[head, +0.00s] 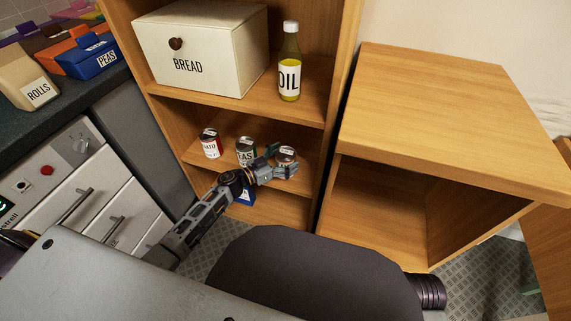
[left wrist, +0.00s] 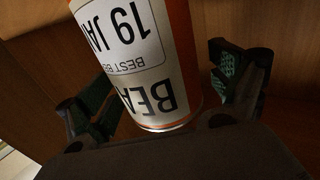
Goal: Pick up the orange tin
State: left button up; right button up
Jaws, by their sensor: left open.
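The orange tin (head: 286,153) stands on the middle shelf of the wooden shelf unit, partly hidden behind my left gripper. In the left wrist view the tin (left wrist: 150,55) shows orange bands and a white label with "BEA" and "19 JA". My left gripper (head: 283,165) is open, with one finger on each side of the tin. In the left wrist view the left gripper (left wrist: 165,90) has dark fingers with green pads, and a gap shows on both sides of the tin. My right gripper is not in view.
A red tin (head: 210,144) and a green tin (head: 246,152) stand left of it on the same shelf. A bread box (head: 205,50) and an oil bottle (head: 290,65) stand above. A blue item (head: 245,198) is below. A wooden cabinet (head: 440,100) is at right.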

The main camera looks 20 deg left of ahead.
aim_at(286, 153)
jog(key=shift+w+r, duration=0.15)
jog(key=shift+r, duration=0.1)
pick_arm(q)
jog(key=shift+r, duration=0.1)
jog(key=c, duration=1.5)
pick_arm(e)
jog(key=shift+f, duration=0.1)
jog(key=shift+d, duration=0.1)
pick_arm(q)
jog(key=shift+r, duration=0.4)
jog(key=shift+r+p, duration=0.9)
jog(key=shift+r, duration=0.65)
jog(key=shift+r+p, duration=1.7)
jog(key=shift+r, duration=1.35)
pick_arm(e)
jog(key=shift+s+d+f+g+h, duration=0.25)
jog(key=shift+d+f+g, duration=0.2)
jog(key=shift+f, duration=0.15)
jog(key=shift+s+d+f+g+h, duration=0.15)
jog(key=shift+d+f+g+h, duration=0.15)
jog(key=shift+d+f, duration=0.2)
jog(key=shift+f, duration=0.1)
